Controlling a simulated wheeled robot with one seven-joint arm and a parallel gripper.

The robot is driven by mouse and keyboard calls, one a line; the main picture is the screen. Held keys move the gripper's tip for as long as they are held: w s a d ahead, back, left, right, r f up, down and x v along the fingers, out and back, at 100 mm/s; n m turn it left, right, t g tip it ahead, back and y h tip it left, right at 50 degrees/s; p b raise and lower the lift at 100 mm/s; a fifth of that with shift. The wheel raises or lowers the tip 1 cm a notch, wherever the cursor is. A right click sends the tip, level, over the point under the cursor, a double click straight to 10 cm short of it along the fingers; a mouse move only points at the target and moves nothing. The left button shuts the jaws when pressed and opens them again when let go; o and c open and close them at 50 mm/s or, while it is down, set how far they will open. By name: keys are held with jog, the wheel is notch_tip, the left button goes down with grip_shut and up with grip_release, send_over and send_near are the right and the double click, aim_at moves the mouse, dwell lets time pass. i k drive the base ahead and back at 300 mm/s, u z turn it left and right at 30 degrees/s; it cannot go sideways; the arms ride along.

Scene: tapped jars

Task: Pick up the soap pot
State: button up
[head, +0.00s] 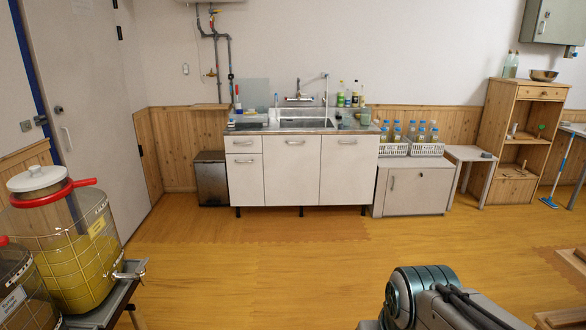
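I cannot pick out the soap pot for certain at this distance. Several small bottles (355,95) stand at the back right of the sink counter (250,126), and a greenish container (365,117) stands near its right end. These are too small to tell which, if any, is the soap pot. Part of my own arm shows at the bottom right, but my gripper is out of view.
A large tapped jar of yellow liquid (75,255) stands close at the left. A grey bin (211,178) is left of the white sink cabinet (292,170). Crates of bottles (426,149) sit on a low cabinet (412,190). The wooden floor (260,275) ahead is clear.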

aim_at(345, 118)
jog(key=i, duration=5.05)
jog(key=u, duration=0.05)
